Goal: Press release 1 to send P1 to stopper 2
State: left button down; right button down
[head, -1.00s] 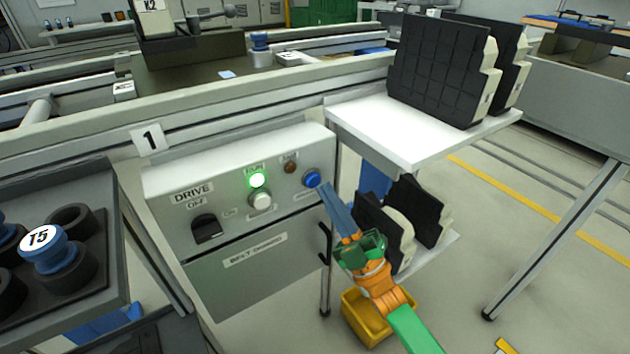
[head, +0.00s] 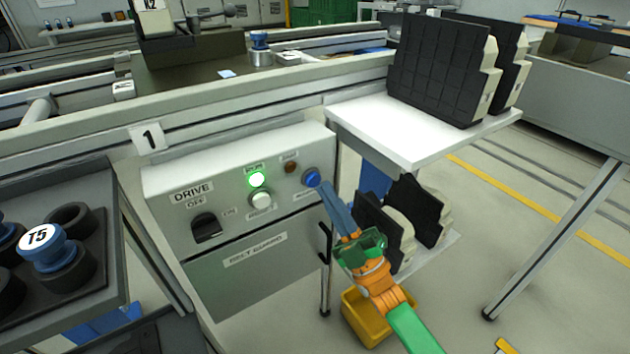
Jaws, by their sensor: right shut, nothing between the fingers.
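The drive panel (head: 165,178) is a pale box below the belt, under a plate marked 1 (head: 149,138). A blue push button (head: 311,177) sits at its right end. The label below the button is too small to read and partly covered. My right gripper (head: 324,188) is shut and empty. Its blue fingertips point at the blue button from the lower right, at or very near it; I cannot tell if they touch. I cannot make out a pallet marked P1 or a marked stopper 2. My left gripper is not in view.
The panel has a lit green lamp (head: 258,179), a white button (head: 261,199), an unlit brown lamp (head: 291,167) and a black switch (head: 206,227). A white shelf (head: 405,138) with black-faced parts (head: 435,70) stands right. A yellow bin (head: 364,316) is below my right gripper.

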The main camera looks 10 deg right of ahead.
jog(key=shift+w+a, duration=0.1)
jog(key=shift+w, duration=0.25)
jog(key=shift+w+a+b, duration=0.15)
jog(key=shift+w+b, duration=0.2)
jog(key=shift+b, duration=0.2)
dwell(0.4)
dwell(0.5)
jog(key=shift+s+d+p, duration=0.25)
jog(key=shift+s+p, duration=0.3)
jog(key=shift+s, duration=0.2)
